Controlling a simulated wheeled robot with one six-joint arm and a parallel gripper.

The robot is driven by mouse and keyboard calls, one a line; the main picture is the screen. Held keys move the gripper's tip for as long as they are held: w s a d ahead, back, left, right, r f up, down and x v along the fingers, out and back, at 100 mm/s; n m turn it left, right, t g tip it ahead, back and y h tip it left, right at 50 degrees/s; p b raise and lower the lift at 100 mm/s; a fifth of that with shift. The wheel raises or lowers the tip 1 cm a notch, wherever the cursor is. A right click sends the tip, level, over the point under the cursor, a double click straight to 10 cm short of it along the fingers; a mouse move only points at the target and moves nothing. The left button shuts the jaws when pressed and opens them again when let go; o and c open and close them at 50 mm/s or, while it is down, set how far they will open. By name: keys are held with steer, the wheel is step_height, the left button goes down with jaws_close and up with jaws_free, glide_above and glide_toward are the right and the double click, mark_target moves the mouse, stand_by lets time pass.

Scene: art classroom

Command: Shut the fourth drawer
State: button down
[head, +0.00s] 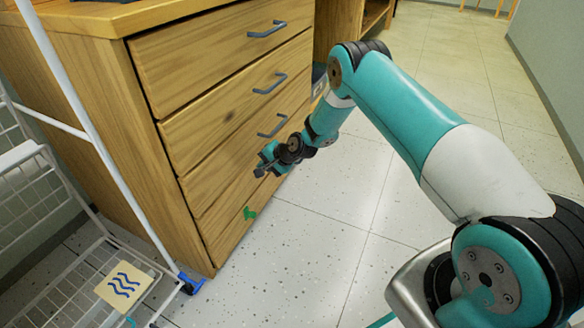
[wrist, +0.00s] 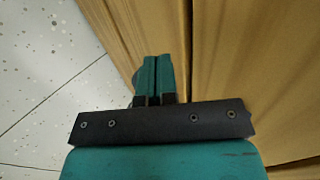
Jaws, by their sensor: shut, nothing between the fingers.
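The wooden drawer cabinet (head: 205,75) stands in the left half of the head view, with several drawers stacked in its front. The fourth drawer (head: 225,205) is the lowest one I see, close to the floor. Its front looks about level with the drawers above; I cannot tell if a small gap remains. Its handle is not visible, with my arm's end in front. My gripper (head: 263,165) is shut and empty, close to the lower drawer fronts. In the wrist view my gripper (wrist: 157,62) points at bare wood beside a dark seam; contact is unclear.
A white wire rack (head: 70,285) stands at the left of the cabinet, with a wave-marked card (head: 123,284) on it. A small green patch (head: 249,213) shows low on the cabinet front. The tiled floor (head: 335,195) right of the cabinet is clear.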

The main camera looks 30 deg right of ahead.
steer(key=s+d+f+p+v, duration=0.1)
steer(key=p+v, duration=0.4)
steer(key=v, duration=0.6)
steer(key=s+a+r+n+g, duration=0.1)
steer(key=s+a+r+n, duration=0.25)
steer(key=r, duration=0.35)
steer(key=s+a+r+n+g, duration=0.2)
steer(key=a+r, duration=0.2)
steer(key=r, duration=0.4)
steer(key=s+a+r+n+g, duration=0.1)
steer(key=s+a+r+n, duration=0.25)
steer(key=r, duration=0.35)
steer(key=s+a+r+n+g+h, duration=0.15)
steer(key=s+r+n, duration=0.35)
steer(key=s, duration=0.8)
steer(key=s+a+r+n+g, duration=0.25)
steer(key=s+r, duration=0.45)
steer(key=s, duration=0.7)
step_height(320, 180, up, 38)
steer(key=n+p, duration=0.1)
steer(key=p, duration=3.6)
steer(key=shift+d+t+p, duration=0.25)
steer(key=shift+t+p, duration=0.05)
